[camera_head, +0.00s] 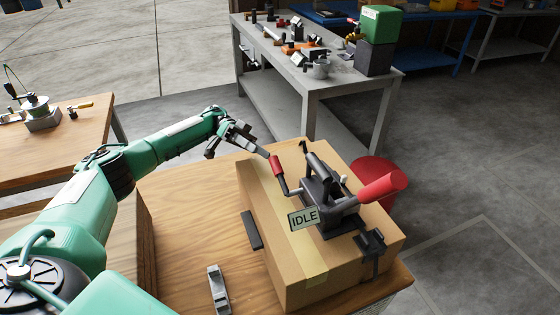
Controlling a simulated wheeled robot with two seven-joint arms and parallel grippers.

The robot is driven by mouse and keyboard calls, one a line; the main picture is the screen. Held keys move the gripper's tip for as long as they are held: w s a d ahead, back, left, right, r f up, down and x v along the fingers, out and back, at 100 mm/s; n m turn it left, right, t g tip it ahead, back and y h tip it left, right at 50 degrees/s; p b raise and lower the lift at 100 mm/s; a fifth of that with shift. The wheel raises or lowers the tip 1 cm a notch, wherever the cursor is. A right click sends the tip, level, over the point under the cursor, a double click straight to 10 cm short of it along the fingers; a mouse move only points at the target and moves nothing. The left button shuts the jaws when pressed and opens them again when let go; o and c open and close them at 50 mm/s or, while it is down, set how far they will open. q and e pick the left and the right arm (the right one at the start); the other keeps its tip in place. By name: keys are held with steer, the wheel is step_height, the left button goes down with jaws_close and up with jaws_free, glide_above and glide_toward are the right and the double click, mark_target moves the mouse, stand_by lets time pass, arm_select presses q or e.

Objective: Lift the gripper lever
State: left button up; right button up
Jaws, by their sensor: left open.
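A dark strapping tool (326,200) sits on top of a cardboard box (290,268) and carries an "IDLE" label (303,218). A thin bent lever with a small red grip (277,166) rises on its left side. A thicker red handle (382,187) sticks out at its right. Which of the two is the gripper lever, I cannot tell. My left gripper (238,148) is open and empty, up and to the left of the small red grip. One finger points toward that grip; whether it touches, I cannot tell. My right gripper is out of view.
The box stands on a wooden table (185,215), with a small metal tool (217,288) in front and a red round container (372,170) behind. A grey workbench (300,82) with tools stands at the back. Another wooden table (60,145) is at the left.

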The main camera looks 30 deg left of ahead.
mark_target(280, 165)
arm_select(q)
steer(key=p+x, duration=0.2)
steer(key=x, duration=0.7)
steer(key=shift+s+d+f+p, duration=0.1)
steer(key=shift+d+p, duration=0.2)
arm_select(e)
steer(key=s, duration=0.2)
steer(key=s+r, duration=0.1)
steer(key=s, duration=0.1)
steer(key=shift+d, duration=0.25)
arm_select(q)
jaws_close()
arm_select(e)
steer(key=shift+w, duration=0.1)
